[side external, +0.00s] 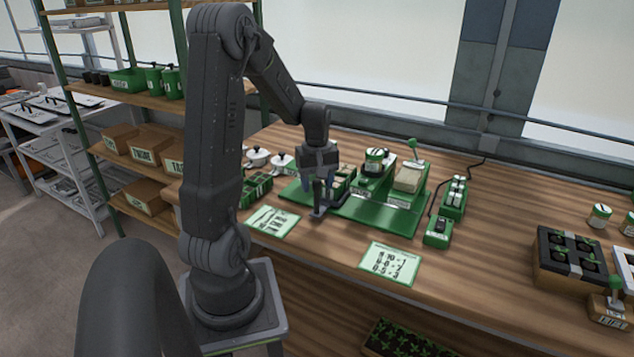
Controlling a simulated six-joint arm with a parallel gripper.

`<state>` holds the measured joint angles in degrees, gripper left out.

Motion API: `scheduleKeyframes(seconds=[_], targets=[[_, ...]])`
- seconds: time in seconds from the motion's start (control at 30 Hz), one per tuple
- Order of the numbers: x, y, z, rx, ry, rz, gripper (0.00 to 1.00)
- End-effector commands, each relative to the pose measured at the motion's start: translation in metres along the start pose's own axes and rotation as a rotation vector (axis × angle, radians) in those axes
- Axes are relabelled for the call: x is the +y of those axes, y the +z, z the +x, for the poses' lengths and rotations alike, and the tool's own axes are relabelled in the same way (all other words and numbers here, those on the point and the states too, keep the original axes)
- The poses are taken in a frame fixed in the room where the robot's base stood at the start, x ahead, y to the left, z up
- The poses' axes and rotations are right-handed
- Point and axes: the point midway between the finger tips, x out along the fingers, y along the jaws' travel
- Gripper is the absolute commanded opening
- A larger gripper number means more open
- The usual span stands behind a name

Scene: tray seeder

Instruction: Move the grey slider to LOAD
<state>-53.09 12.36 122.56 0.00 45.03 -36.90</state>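The tray seeder's green base plate (385,220) lies on the wooden bench, with raised green parts at its back. My gripper (319,192) points down over the plate's left part. A small dark grey piece (320,212), which looks like the slider, shows at the plate's front edge just below the fingertips. The fingers stand at or just above it; I cannot tell whether they touch it. The gap between the fingers is too small and dark to judge. I cannot read any LOAD mark, and my gripper hides part of the plate behind it.
A green control box (438,232) stands to the right. Two printed cards, one with numbers (390,264) and one with drawings (272,221), lie in front. The bench between the cards and the dark seedling tray (543,274) is clear.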

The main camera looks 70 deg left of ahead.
Motion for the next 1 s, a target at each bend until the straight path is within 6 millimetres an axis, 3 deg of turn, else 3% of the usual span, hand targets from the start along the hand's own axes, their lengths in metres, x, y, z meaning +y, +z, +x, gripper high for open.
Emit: scheduleKeyframes(seconds=[0.23,0.37,0.8,1.0], targets=[[0.0,0.0,-0.001,0.0,0.0,0.0,0.52],[0.001,-0.001,-0.012,0.003,0.002,0.0,0.52],[0.001,-0.001,-0.104,0.004,0.003,0.0,0.52],[0.0,0.0,-0.13,0.002,0.002,0.0,0.52]])
